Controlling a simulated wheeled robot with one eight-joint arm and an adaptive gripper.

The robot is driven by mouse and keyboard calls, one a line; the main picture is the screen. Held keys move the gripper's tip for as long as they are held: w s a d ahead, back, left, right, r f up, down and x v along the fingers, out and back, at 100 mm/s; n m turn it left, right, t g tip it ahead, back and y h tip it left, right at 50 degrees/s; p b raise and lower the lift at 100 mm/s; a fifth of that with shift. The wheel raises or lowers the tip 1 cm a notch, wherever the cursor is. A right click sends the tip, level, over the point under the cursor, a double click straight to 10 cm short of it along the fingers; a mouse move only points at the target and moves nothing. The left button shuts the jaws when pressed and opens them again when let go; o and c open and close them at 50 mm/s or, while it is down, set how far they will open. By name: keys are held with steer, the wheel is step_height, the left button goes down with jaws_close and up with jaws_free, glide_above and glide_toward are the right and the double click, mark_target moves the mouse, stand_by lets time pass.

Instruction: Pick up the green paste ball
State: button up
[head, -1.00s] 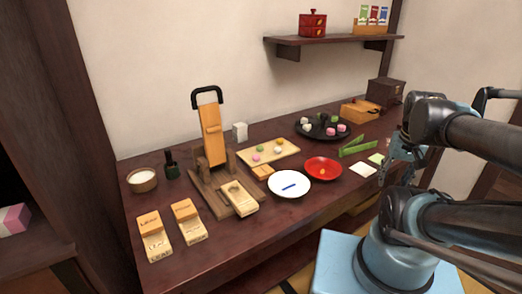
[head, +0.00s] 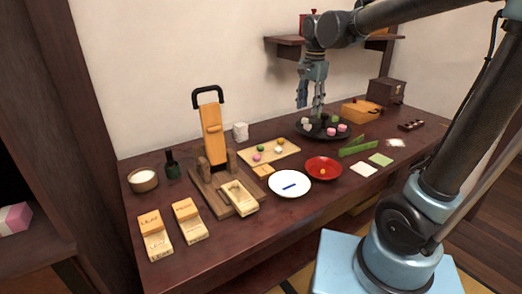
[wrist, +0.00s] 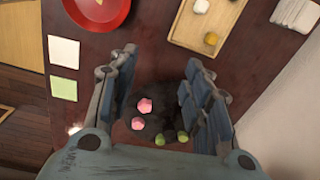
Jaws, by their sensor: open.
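My gripper (head: 311,108) is open and empty, pointing down above the black plate (head: 318,136) at the back of the table. In the wrist view its two fingers (wrist: 160,82) stand apart over that plate. Green balls lie on the plate; one (head: 332,118) shows in the head view, and two (wrist: 159,139) (wrist: 183,136) sit low between the fingers in the wrist view. Pink sweets (wrist: 145,105) and white ones (head: 306,122) share the plate. Another small green ball (head: 259,148) lies on the tan board (head: 290,153). Which green ball is paste cannot be told.
A red dish (head: 323,161), white plate (head: 304,193) and wooden press (head: 211,140) stand in front and to the left. A wooden box (head: 357,112) stands right of the black plate. The wall shelf (head: 285,41) is close behind my arm.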

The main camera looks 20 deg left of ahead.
steer(key=s+a+m, duration=0.2)
steer(key=a, duration=1.4)
glide_above(263, 147)
steer(key=f, duration=1.2)
steer(key=shift+w+d, duration=0.15)
steer(key=shift+w, duration=0.15)
steer(key=shift+s+a+f, duration=0.1)
steer(key=shift+a+f, duration=0.05)
steer(key=shift+f, duration=1.25)
steer(key=shift+s+a+f, duration=0.1)
steer(key=shift+f, duration=1.25)
steer(key=shift+c, duration=0.6)
steer(key=c, duration=0.7)
